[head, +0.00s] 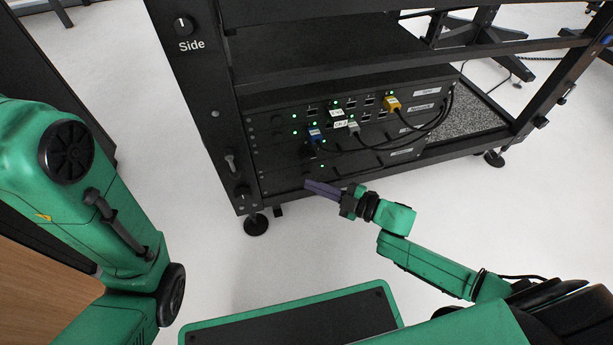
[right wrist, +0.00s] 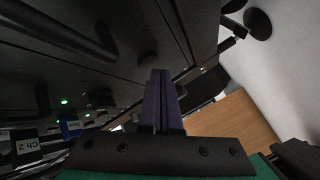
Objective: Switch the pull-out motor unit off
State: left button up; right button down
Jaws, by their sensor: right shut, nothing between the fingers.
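The equipment rack (head: 185,85) holds several stacked black units. The lowest drawer-like front (head: 285,182), apparently the pull-out motor unit, has a dark front; its switch state is too dark to read. My right gripper (head: 308,184) has purple fingers closed together, just in front of this lowest front. In the right wrist view the shut fingers (right wrist: 160,74) point at a black panel, with a small dark round knob (right wrist: 148,60) just beyond their tips. I cannot tell whether they touch it. My left arm shows at the left of the head view, but its gripper is out of view.
Units above carry green lights, a blue plug (head: 315,134), a yellow plug (head: 392,104) and black cables (head: 432,125). The rack post has a knob marked "Side" (head: 183,27). A rack foot (head: 256,224) stands at lower left. White floor in front is clear.

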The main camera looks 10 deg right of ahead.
jog(key=shift+w, duration=0.4)
dwell(0.3)
jog(key=shift+s+p, duration=0.55)
jog(key=shift+s, duration=0.35)
jog(key=s+p, duration=0.4)
jog(key=s, duration=0.2)
jog(key=shift+d, duration=0.2)
jog(key=shift+d, duration=0.1)
